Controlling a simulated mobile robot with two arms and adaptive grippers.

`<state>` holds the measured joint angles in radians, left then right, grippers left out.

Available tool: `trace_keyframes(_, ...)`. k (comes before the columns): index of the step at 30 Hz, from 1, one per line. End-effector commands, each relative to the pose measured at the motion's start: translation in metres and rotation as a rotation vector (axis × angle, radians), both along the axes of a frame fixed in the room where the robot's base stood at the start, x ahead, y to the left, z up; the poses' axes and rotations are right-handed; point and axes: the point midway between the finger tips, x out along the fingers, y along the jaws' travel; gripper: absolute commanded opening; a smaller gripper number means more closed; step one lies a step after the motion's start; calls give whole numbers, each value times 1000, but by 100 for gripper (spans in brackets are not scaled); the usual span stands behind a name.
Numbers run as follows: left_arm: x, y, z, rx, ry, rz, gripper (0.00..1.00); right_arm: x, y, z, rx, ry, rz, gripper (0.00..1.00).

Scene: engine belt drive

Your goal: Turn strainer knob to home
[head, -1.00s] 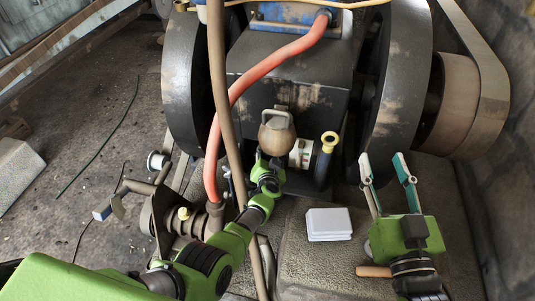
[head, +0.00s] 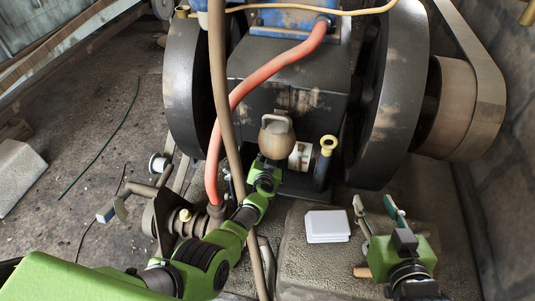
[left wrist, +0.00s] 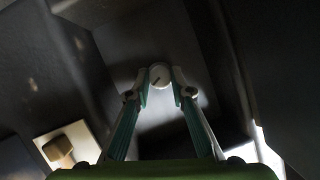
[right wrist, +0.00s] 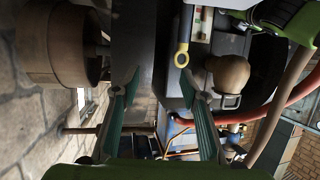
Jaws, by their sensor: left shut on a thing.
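The round pale knob (left wrist: 160,76) with a dark line on its face shows in the left wrist view. I take it to be the strainer knob. My left gripper (left wrist: 160,88) has a finger on either side of it and is shut on it. In the head view the left gripper's fingers are hidden behind a brown rounded vessel (head: 276,139), and the knob cannot be made out there. My right gripper (head: 375,205) is open and empty, above the floor at the right. Its spread fingers also show in the right wrist view (right wrist: 159,85).
A white marked plate (head: 300,156) and a yellow ring-topped part (head: 328,146) are right of the vessel. A red hose (head: 255,80) and a brown hose (head: 222,105) cross nearby. Big flywheels (head: 393,95) flank the engine. A white block (head: 327,225) lies between my arms.

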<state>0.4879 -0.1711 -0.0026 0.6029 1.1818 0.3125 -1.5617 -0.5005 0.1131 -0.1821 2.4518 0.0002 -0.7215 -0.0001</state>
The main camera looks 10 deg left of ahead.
Motion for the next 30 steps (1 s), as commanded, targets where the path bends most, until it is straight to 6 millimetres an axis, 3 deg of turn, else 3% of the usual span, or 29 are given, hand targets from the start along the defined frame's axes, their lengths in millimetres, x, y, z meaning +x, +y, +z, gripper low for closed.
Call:
trace_keyframes(6,-1,2,1,-145,1,0,0,-26,-12,-38,-49,207,-15,40)
trace_keyframes(10,-1,3,0,-239,1,0,0,-35,-16,-49,-63,265,-19,40)
trace_keyframes(19,-1,4,-1,-387,0,-1,0,-32,-15,-47,-58,246,-17,40)
trace_keyframes(30,-1,4,-1,-436,1,-1,0,-28,-13,-42,-53,222,-17,40)
